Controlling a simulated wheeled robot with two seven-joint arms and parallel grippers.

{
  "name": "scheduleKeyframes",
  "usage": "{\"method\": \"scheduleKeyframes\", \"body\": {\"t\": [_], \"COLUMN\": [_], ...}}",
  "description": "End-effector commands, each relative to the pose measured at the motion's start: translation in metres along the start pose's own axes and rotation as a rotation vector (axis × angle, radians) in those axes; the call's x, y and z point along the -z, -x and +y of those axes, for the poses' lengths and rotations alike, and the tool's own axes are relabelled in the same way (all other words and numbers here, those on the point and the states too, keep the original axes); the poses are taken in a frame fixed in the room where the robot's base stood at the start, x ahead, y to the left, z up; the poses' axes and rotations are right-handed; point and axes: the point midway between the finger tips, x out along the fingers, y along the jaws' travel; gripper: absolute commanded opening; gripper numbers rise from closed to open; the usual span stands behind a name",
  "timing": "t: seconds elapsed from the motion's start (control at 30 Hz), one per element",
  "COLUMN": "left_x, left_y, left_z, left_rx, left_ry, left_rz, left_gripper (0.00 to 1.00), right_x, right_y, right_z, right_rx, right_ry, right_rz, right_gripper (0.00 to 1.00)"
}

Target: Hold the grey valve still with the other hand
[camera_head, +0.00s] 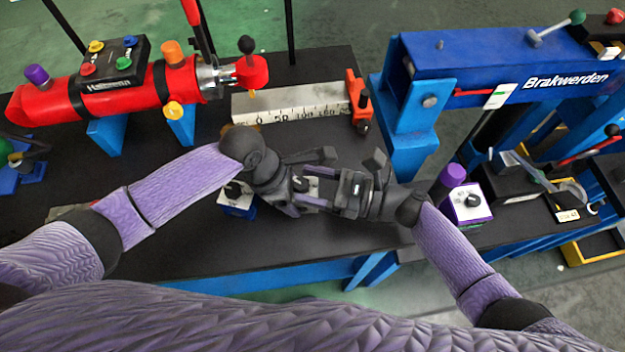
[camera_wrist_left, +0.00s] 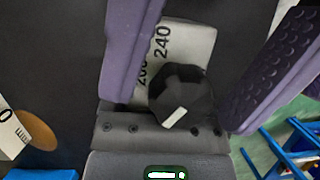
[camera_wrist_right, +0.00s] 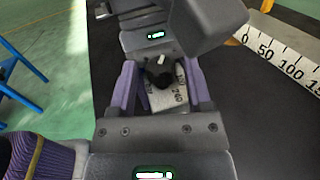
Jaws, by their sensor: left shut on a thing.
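The grey valve (camera_head: 309,186), a pale grey block with a black knob, is mostly hidden by my grippers in the head view. In the left wrist view its numbered face (camera_wrist_left: 195,45) and black knob (camera_wrist_left: 181,95) lie between the fingers. My left gripper (camera_head: 302,175) is shut on the valve's body, with its fingers on either side of the knob. My right gripper (camera_head: 336,182) comes from the opposite side. In the right wrist view its fingers stand spread around the valve (camera_wrist_right: 168,98), apparently with a narrow gap on the left; contact is hard to judge.
A red cylinder device (camera_head: 125,92) and a white ruler block (camera_head: 292,103) lie behind my grippers on the black table (camera_head: 180,245). A blue press frame (camera_head: 480,65) stands at the right. A white box with a purple knob (camera_head: 466,203) is right of my right gripper.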

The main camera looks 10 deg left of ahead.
Motion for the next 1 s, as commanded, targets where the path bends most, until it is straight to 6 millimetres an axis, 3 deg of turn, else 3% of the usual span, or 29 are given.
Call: {"method": "scheduleKeyframes", "body": {"t": [0.37,0.7,0.83,1.0], "left_x": [0.0,-0.001,-0.001,-0.001], "left_y": [0.0,0.0,0.0,0.0], "left_z": [0.001,0.0,0.0,0.0], "left_rx": [-0.002,-0.002,-0.002,-0.001], "left_ry": [0.0,-0.001,-0.001,-0.001], "left_rz": [-0.001,-0.001,-0.002,-0.002], "left_gripper": [0.0,0.0,0.0,0.0], "right_x": [0.0,0.001,0.0,0.0], "right_y": [0.006,0.093,0.114,0.121], "right_z": [-0.001,0.0,0.0,0.0], "right_rx": [0.002,0.001,0.001,-0.001], "right_ry": [0.0,-0.002,-0.001,0.0], "right_rz": [0.001,0.003,0.001,0.0], "right_gripper": [0.75,0.75,0.75,0.75]}}
